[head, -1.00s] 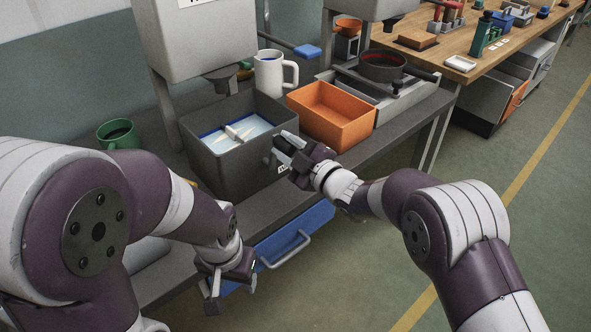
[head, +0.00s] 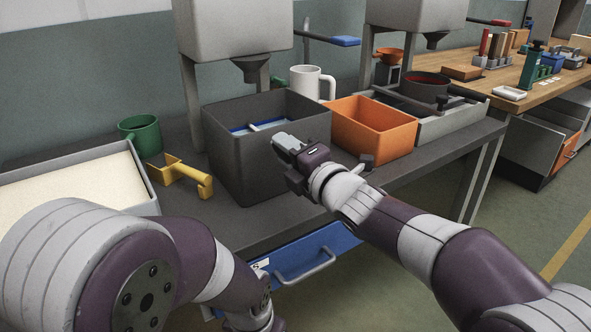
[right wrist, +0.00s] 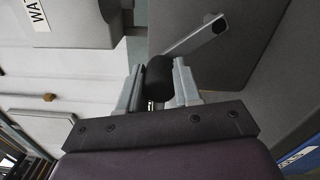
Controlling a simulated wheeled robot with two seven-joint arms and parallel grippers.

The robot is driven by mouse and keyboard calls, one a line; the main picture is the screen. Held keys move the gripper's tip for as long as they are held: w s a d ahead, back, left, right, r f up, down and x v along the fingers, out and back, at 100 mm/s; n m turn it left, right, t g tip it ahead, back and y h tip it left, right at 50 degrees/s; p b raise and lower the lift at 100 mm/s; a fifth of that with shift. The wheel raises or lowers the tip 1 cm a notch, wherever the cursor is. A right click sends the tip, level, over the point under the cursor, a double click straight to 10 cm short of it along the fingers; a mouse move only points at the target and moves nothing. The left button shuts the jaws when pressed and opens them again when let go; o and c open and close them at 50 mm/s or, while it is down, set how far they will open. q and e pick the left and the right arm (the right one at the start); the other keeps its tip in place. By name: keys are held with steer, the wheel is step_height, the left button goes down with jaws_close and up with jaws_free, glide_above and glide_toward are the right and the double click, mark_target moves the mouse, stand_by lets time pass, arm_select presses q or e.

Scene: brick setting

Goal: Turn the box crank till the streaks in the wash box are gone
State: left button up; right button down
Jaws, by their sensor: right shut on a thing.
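The wash box (head: 255,160) is a dark grey open box on the bench. A thin strip of its blue and white inside (head: 262,126) shows over the front wall, with a pale bar across it. I cannot make out streaks from this angle. My right gripper (head: 287,143) is at the box's right front side and hides the crank in the head view. In the right wrist view, its fingers (right wrist: 158,88) are shut around the black knob (right wrist: 158,72) at the end of the grey crank arm (right wrist: 195,36). My left gripper is out of view below the head picture.
An orange bin (head: 373,128) stands close to the right of the wash box. A white mug (head: 308,83) is behind, a yellow holder (head: 182,175) and green mug (head: 140,136) are left. A blue drawer (head: 310,258) is below the bench.

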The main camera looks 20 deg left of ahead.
steer(key=shift+s+a+f+n+b, duration=0.25)
steer(key=shift+f+n+b, duration=0.15)
steer(key=shift+n+b, duration=0.55)
steer(key=shift+s+a+f+n+b, duration=0.15)
steer(key=shift+s+f+n+b, duration=0.3)
steer(key=shift+b, duration=0.75)
steer(key=shift+w+r, duration=0.1)
steer(key=shift+w, duration=0.1)
steer(key=c, duration=0.8)
jaws_free()
steer(key=v, duration=1.2)
steer(key=shift+s+d, duration=0.25)
